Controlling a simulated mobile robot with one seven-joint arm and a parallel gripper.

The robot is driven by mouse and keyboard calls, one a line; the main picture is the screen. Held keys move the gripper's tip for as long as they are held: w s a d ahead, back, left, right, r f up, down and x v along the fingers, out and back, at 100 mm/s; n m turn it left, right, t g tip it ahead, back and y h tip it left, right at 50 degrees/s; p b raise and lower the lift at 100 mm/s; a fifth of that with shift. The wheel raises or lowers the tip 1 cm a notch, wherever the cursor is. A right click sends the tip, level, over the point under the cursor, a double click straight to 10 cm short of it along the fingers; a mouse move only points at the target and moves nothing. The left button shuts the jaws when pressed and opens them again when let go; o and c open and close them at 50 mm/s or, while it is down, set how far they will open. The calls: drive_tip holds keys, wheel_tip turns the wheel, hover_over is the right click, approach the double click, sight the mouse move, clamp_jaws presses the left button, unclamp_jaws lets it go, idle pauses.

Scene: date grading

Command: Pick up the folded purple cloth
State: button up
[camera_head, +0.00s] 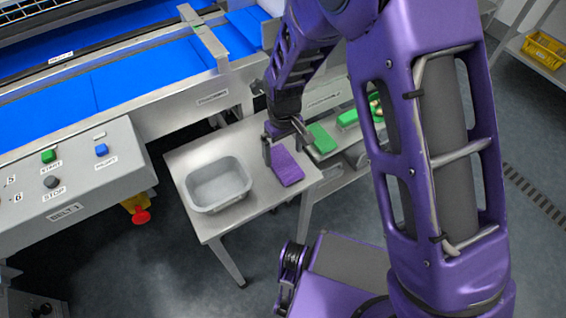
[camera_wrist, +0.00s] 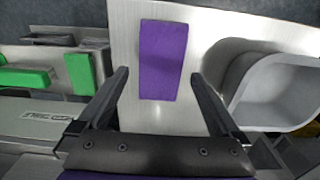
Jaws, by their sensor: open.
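The folded purple cloth (camera_head: 286,168) lies flat on a small steel table (camera_head: 255,214), to the right of a grey tub. In the wrist view the cloth (camera_wrist: 163,60) is a purple rectangle, with its near end between the lines of my two fingers. My gripper (camera_head: 284,145) is at the cloth's far end in the head view. In the wrist view my gripper (camera_wrist: 158,76) is open with nothing between its fingers that I can see held. The height of the fingertips above the cloth is hard to tell.
The grey tub (camera_head: 218,186) stands close beside the cloth; it also shows in the wrist view (camera_wrist: 272,93). Green blocks (camera_head: 321,138) lie on a neighbouring surface. A control panel (camera_head: 72,172) and blue conveyor (camera_head: 150,75) stand to the left.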

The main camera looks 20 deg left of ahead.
sight(284, 164)
wheel_tip(284, 164, down, 4)
drive_tip(key=shift+s+f, duration=0.1)
drive_tip(key=shift+s, duration=0.05)
drive_tip(key=c, duration=1.2)
drive_tip(key=shift+o, duration=0.2)
wheel_tip(284, 164, up, 10)
drive_tip(key=shift+p, duration=0.3)
drive_tip(key=shift+d, duration=0.1)
